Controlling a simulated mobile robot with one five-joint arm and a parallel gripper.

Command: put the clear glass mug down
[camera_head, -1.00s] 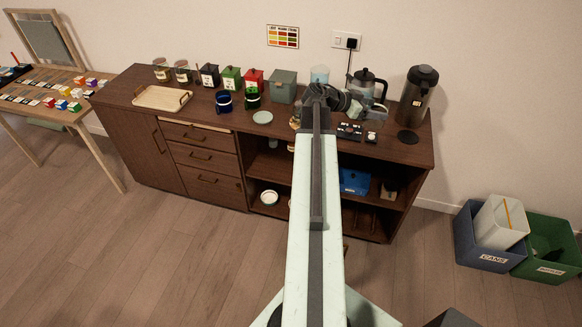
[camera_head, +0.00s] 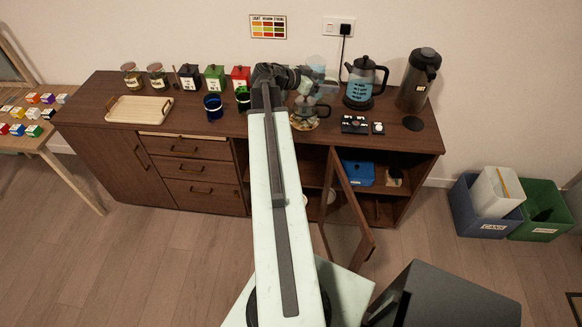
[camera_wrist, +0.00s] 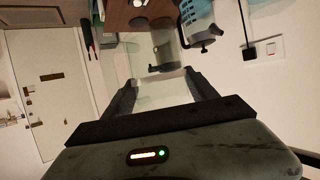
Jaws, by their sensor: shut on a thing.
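The clear glass mug (camera_wrist: 158,94) shows faintly between my fingers in the wrist view; its outline is hard to make out. My gripper (camera_wrist: 160,84) is shut on it. In the head view my gripper (camera_head: 308,80) is over the back part of the dark wooden sideboard (camera_head: 215,130). The mug is hard to separate there from other clear glass, and I cannot tell whether it touches the top.
A glass vessel (camera_head: 304,112) stands just in front of my gripper. Small dark trays (camera_head: 354,124) lie nearby. A cabinet door (camera_head: 346,205) stands open below.

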